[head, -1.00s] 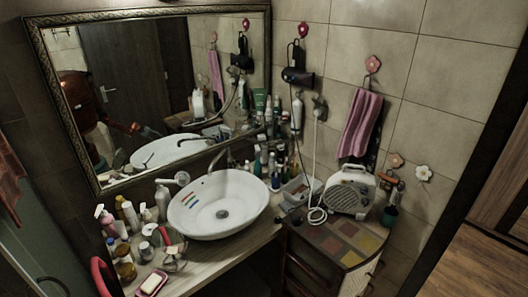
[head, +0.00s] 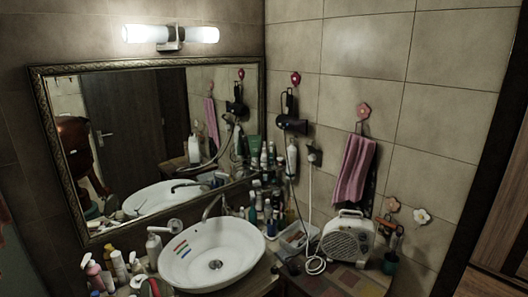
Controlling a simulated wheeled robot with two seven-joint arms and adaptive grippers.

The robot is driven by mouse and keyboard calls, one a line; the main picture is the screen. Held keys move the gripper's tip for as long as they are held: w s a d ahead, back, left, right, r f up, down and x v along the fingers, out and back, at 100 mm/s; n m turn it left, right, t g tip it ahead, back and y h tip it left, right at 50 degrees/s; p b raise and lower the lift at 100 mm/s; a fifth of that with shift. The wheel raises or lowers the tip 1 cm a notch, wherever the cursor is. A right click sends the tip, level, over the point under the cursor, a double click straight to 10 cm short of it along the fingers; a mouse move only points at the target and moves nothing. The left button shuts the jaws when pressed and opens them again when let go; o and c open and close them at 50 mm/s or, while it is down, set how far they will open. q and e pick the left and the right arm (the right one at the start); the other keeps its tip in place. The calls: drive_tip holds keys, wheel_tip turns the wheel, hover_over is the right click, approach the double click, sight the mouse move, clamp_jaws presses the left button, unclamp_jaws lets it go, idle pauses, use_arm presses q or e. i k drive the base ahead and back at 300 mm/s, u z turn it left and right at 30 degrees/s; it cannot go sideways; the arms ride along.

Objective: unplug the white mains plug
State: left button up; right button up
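The white mains plug (head: 314,151) sits at a socket on the tiled wall, right of the hair dryer. It is small and dark in the picture, and the socket behind it is mostly hidden. A white cord (head: 310,205) hangs from it and ends in a loose coil (head: 315,265) beside the fan heater. Neither of my grippers shows in the head view.
A white fan heater (head: 348,240) stands on a cabinet below the plug. A hair dryer (head: 291,125) and a pink towel (head: 354,170) hang on either side. Bottles and a basin (head: 212,258) are at left. The wall around the plug is fairly clear.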

sight(312, 157)
drive_tip(key=k, duration=0.6)
drive_tip(key=z, duration=0.6)
drive_tip(key=i, duration=1.45)
drive_tip(key=u, duration=0.95)
drive_tip(key=i, duration=0.55)
drive_tip(key=u, duration=0.45)
